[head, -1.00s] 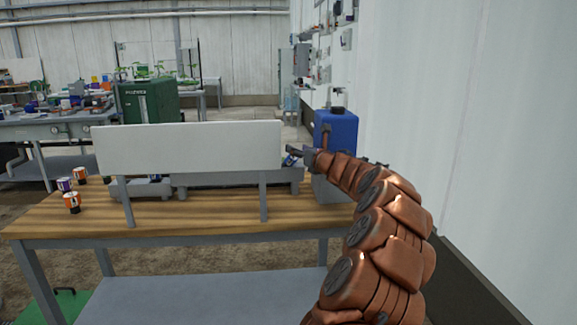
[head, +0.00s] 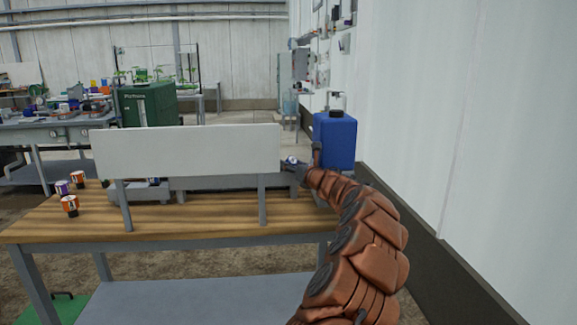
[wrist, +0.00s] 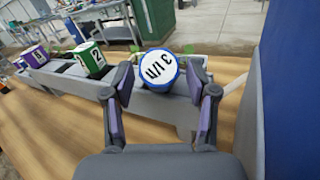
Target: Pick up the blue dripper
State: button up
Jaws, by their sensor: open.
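The blue dripper (wrist: 159,72) has a white top with black lettering. It stands at the near end of a grey trough (wrist: 150,105) in the wrist view. My gripper (wrist: 162,80) is open, with one finger on each side of the dripper; I cannot tell whether either finger touches it. In the head view the dripper (head: 291,160) is small, by the right edge of the white panel, with my gripper (head: 296,166) at it.
A green dripper (wrist: 91,60) and a purple one (wrist: 36,56) sit farther along the trough. A blue container (head: 335,142) stands close on the right. A white panel (head: 190,150) hides much of the trough. Orange-and-white drippers (head: 69,205) stand at the table's left.

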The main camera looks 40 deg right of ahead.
jog(key=shift+x, duration=2.05)
jog(key=shift+a, duration=0.1)
jog(key=shift+c, duration=0.4)
jog(key=c, duration=0.9)
jog(key=shift+c, duration=0.2)
jog(key=shift+s+r+p, duration=0.1)
jog(key=shift+r+p, duration=0.45)
jog(key=shift+r, duration=1.25)
jog(key=s+a+b, duration=0.1)
jog(key=s+a, duration=0.3)
jog(key=s, duration=0.2)
jog(key=s+a+r+b, duration=0.1)
jog(key=s+a+b, duration=0.1)
jog(key=s+a, duration=0.3)
jog(key=shift+s+r, duration=0.2)
jog(key=shift+s, duration=0.9)
jog(key=shift+a, duration=0.1)
